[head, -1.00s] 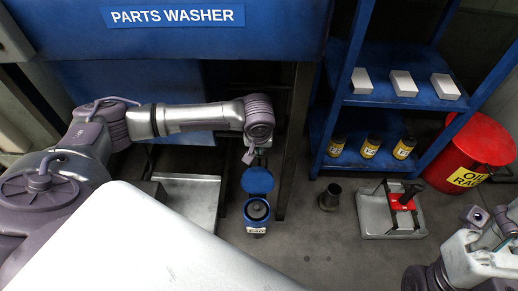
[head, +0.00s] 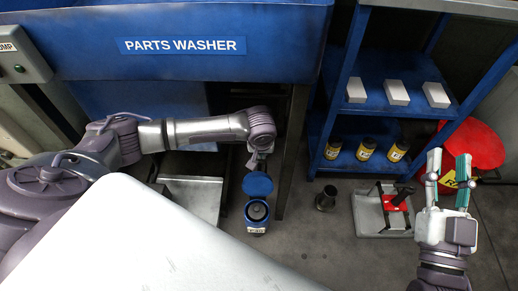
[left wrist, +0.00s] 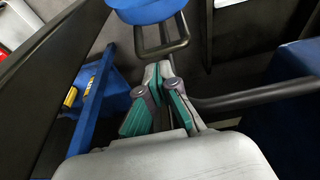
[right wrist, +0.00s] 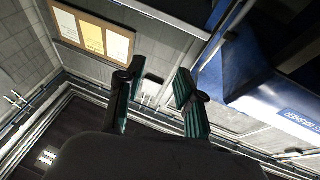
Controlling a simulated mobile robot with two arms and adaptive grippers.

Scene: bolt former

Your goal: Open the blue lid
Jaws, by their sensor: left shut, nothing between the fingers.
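The blue lid (head: 258,184) stands raised behind its small blue container (head: 256,213), whose dark round opening shows. A blue round part at the top of the left wrist view (left wrist: 142,10) looks like the lid, cut off by the frame edge. My left gripper (head: 259,158) is just behind the lid in the head view; in the left wrist view its fingertips (left wrist: 158,70) are together with nothing between them. Contact with the lid cannot be told. My right gripper (head: 448,160) is raised at the right, fingers apart and empty; they also show apart in the right wrist view (right wrist: 158,75).
A blue shelf (head: 385,117) holds white boxes (head: 396,92) and yellow-black cans (head: 366,149). A grey tray (head: 372,222) with a red-and-black tool stands on the floor beside a dark cup (head: 327,198). A red bin (head: 478,145) is behind my right gripper. The parts washer (head: 180,60) is at the back.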

